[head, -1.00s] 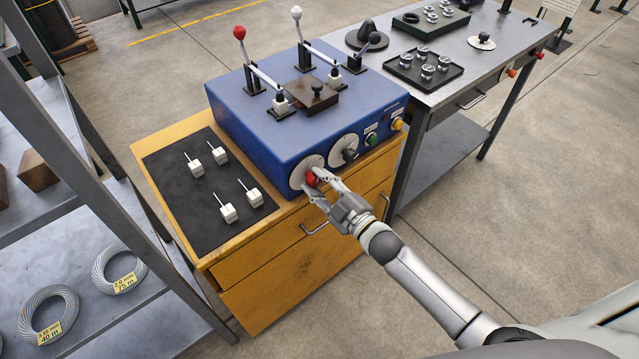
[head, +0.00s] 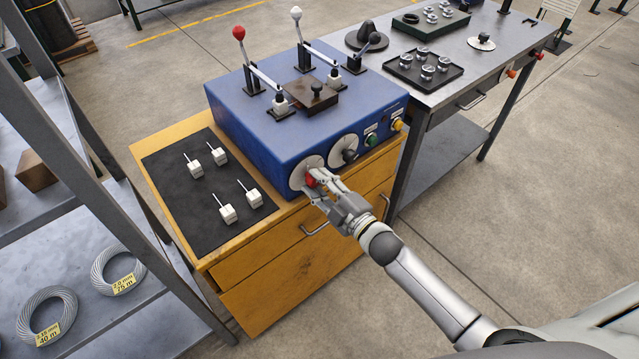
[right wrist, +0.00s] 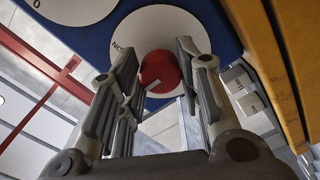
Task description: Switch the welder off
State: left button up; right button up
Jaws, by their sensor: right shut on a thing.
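The blue welder (head: 270,120) sits on the yellow wooden cabinet. On its front are a red knob (head: 311,180) on a round pale dial (head: 298,170), a black knob (head: 349,155) on a second dial, a green button (head: 371,140) and a yellow button (head: 397,124). My right gripper (head: 318,183) is at the red knob, with its fingers closed on it. The right wrist view shows the red knob (right wrist: 160,72) between the two fingers, with part of the dial lettering "NO" beside it. My left gripper is not in view.
A black mat (head: 205,215) with several small white blocks lies left of the welder. Levers with red and white balls (head: 239,33) rise from its top. A metal shelf (head: 85,200) with wire coils stands left. A grey workbench (head: 440,85) with trays stands right.

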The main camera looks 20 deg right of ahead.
jog(key=o, duration=1)
jog(key=shift+o, duration=0.2)
jog(key=v, duration=1.2)
